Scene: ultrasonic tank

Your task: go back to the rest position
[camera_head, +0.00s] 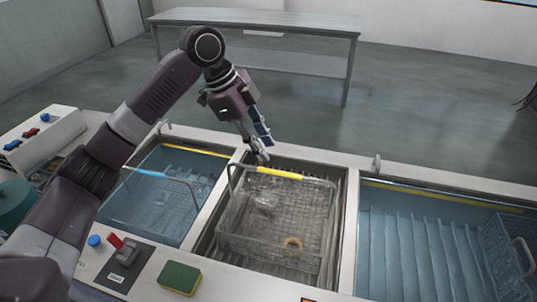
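My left arm reaches in from the left, and its gripper (260,150) hangs over the back edge of the middle basin. The gripper is just above and behind the yellow grip (281,173) of a wire basket, with no clear contact. Its fingers are seen edge-on, so I cannot tell whether they are open. The wire basket (262,243) stands in the middle basin with its handle up. A brass-coloured ring (292,244) and a clear object (266,202) lie in it. My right gripper is not in view.
The left basin (150,213) holds liquid and a blue-gripped handle. The right basin (415,240) holds liquid and another wire basket (508,255). A green-and-yellow sponge (180,278) and a switch panel (122,258) are on the front ledge. A grey table (260,20) stands behind, with open floor between.

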